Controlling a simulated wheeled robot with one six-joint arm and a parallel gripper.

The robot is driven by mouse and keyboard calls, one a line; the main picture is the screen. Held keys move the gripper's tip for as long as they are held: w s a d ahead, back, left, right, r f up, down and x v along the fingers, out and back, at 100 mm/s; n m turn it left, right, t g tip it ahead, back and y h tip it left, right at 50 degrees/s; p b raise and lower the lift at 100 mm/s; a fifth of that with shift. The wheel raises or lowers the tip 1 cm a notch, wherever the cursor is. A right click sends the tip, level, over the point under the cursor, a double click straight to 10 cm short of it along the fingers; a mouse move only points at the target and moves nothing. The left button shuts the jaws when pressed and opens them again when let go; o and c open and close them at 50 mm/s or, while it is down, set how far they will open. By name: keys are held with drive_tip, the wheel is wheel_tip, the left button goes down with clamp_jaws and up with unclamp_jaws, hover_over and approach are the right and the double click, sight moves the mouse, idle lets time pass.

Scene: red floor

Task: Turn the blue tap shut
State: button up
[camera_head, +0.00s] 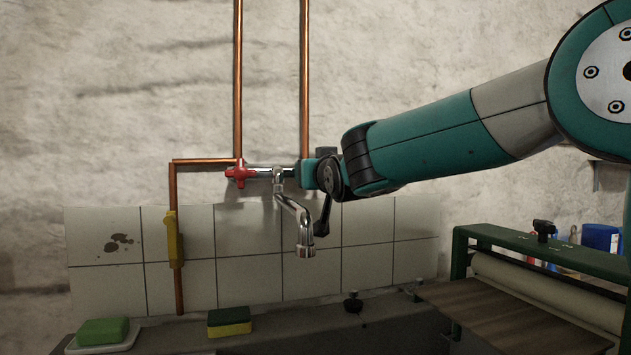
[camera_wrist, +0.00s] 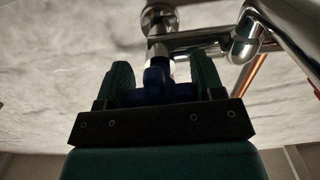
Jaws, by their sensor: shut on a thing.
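The blue tap (camera_wrist: 154,84) shows in the wrist view, at the chrome pipe fitting, between the two fingers of my gripper (camera_wrist: 164,82). My gripper is shut on it, with one green finger on each side. In the head view my gripper and wrist are at the right end of the chrome mixer (camera_head: 265,173) and hide the blue tap. The red tap (camera_head: 240,173) is at the mixer's left end. The chrome spout (camera_head: 303,235) hangs down below the mixer, left of my wrist.
Copper pipes (camera_head: 238,80) run up the wall, and one with a yellow lever (camera_head: 173,238) goes down at left. A sponge (camera_head: 229,321) and green soap (camera_head: 103,331) lie below. A green-framed roller machine (camera_head: 545,275) stands at the right.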

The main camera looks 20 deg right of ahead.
drive_tip(key=shift+f, duration=0.1)
idle(0.3)
drive_tip(key=o, duration=0.9)
drive_tip(key=s+b, duration=0.2)
drive_tip(key=s, duration=1.5)
drive_tip(key=shift+s+b, duration=0.25)
drive_tip(key=shift+b, duration=0.15)
